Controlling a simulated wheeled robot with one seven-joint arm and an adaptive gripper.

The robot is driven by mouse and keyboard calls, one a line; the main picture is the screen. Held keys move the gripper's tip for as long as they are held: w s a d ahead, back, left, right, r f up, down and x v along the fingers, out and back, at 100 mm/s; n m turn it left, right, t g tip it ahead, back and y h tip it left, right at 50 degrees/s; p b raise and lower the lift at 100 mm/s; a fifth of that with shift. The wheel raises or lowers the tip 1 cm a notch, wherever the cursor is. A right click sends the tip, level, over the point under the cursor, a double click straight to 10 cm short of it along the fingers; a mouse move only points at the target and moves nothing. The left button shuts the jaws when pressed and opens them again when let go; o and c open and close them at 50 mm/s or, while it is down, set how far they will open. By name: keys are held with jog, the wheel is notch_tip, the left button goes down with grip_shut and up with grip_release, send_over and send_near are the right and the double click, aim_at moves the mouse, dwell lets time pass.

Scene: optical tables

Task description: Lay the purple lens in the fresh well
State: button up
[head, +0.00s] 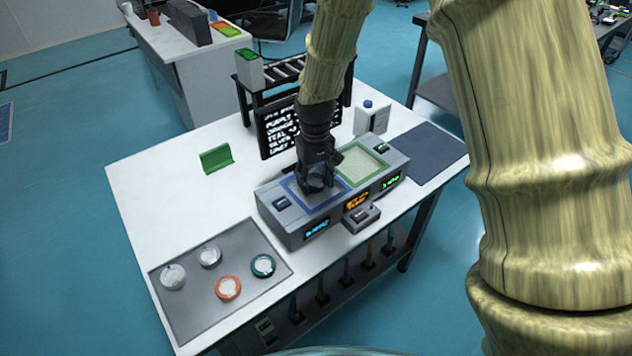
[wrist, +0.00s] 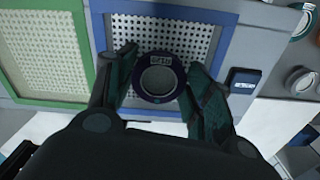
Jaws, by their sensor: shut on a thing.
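My gripper (head: 317,187) is shut on the purple lens (wrist: 158,79), a round disc with a dark purple rim, a pale centre and a small label. In the wrist view the lens sits between both fingers. It overlaps the perforated floor and near edge of the blue-framed well (wrist: 185,42). Its height above the well cannot be told. The grey unit (head: 280,226) has this blue-framed well and a green-framed well (head: 363,163) with a pale perforated floor, which looks empty. The fingers mostly hide the lens in the head view.
A grey mat (head: 192,318) at the front left holds an orange-rimmed lens (head: 228,288), a teal-rimmed lens (head: 263,266) and two pale ones. A lettered board (head: 278,133), a white bottle (head: 371,117) and a black rack stand behind the unit. A green holder (head: 216,159) stands at left.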

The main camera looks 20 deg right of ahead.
aim_at(315, 181)
jog(key=shift+f+p, duration=0.3)
jog(key=shift+f, duration=0.75)
jog(key=shift+f, duration=0.15)
jog(key=o, duration=1)
jog(key=shift+o, duration=0.2)
notch_tip(315, 181, up, 12)
jog(key=b, duration=0.3)
jog(key=shift+c, duration=0.2)
